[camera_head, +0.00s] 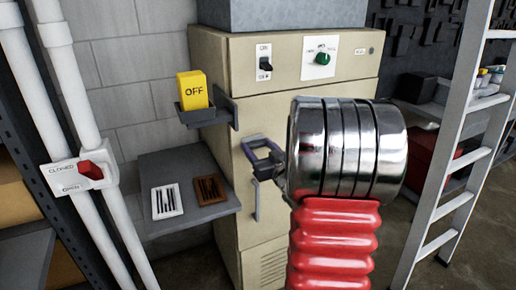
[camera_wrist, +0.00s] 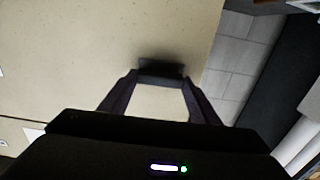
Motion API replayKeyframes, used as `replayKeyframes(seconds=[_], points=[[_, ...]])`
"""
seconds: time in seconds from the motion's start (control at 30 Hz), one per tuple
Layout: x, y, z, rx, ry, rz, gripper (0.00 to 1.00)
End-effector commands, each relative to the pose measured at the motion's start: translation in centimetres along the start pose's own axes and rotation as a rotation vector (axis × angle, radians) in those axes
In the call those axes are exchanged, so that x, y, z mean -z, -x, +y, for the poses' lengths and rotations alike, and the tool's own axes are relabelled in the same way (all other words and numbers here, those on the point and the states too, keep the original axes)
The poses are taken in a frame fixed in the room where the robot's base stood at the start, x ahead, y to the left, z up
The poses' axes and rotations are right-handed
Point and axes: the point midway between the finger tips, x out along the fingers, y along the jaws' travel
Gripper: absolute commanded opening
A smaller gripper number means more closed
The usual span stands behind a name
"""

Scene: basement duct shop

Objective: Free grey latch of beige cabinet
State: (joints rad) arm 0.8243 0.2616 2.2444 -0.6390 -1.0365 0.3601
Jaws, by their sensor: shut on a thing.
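The beige cabinet (camera_head: 310,90) stands in the middle of the head view, and its front fills much of the wrist view (camera_wrist: 70,60). My gripper (camera_head: 253,150) is at the left part of the cabinet's front, above a vertical pale handle (camera_head: 256,203). In the wrist view my gripper (camera_wrist: 161,76) has its two fingers closing in on a small dark piece against the cabinet face, which appears to be the grey latch (camera_wrist: 160,67). The gripper is shut on it. The latch's shape and position are mostly hidden by the fingertips and shadow.
A yellow OFF block (camera_head: 192,91) sits in a bracket left of the cabinet. A black switch (camera_head: 264,68) and green knob (camera_head: 323,59) are on the cabinet top. A ladder (camera_head: 455,140) stands at right, white pipes (camera_head: 70,130) at left.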

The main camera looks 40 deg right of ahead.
Motion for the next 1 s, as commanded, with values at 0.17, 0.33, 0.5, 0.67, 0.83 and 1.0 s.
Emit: replayKeyframes(seconds=[0.17,0.33,0.5,0.67,0.83,1.0], points=[[-0.03,-0.11,-0.11,0.005,0.023,0.0,0.34],[-0.03,-0.12,-0.12,0.005,0.081,0.0,0.34],[-0.04,-0.11,-0.16,0.005,0.181,0.0,0.34],[-0.06,-0.1,-0.22,0.005,0.31,0.0,0.34],[-0.1,-0.09,-0.29,0.005,0.468,0.0,0.34],[-0.15,-0.08,-0.36,0.006,0.63,0.001,0.34]])
